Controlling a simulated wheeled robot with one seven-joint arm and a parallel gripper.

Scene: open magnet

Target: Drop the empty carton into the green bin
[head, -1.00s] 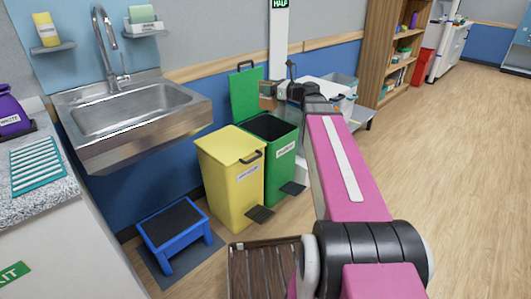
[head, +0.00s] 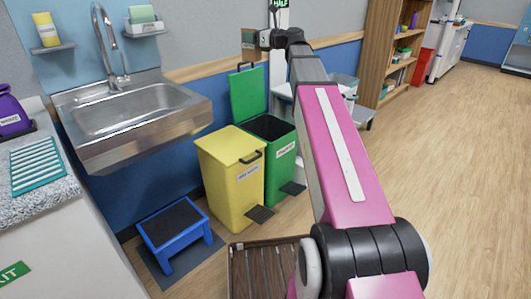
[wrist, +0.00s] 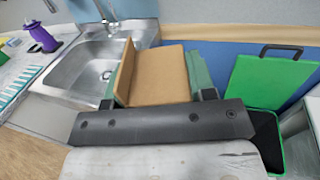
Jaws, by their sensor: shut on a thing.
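The carton (wrist: 163,76) is a plain brown box, held between my gripper's two fingers (wrist: 158,82) in the wrist view. In the head view the carton (head: 249,38) is small and partly hidden at the end of my arm, high against the wall. My gripper is shut on it. The green bin (head: 284,158) stands below, with its lid (head: 247,95) raised and its dark opening showing. In the wrist view the green bin's lid (wrist: 262,80) and dark opening lie to the right of the carton, not under it.
A yellow bin (head: 237,180) with a closed lid stands left of the green one. A steel sink (head: 135,115) is on the wall to the left. A blue step stool (head: 180,235) and a slatted wooden crate (head: 265,265) are on the floor. Open floor lies to the right.

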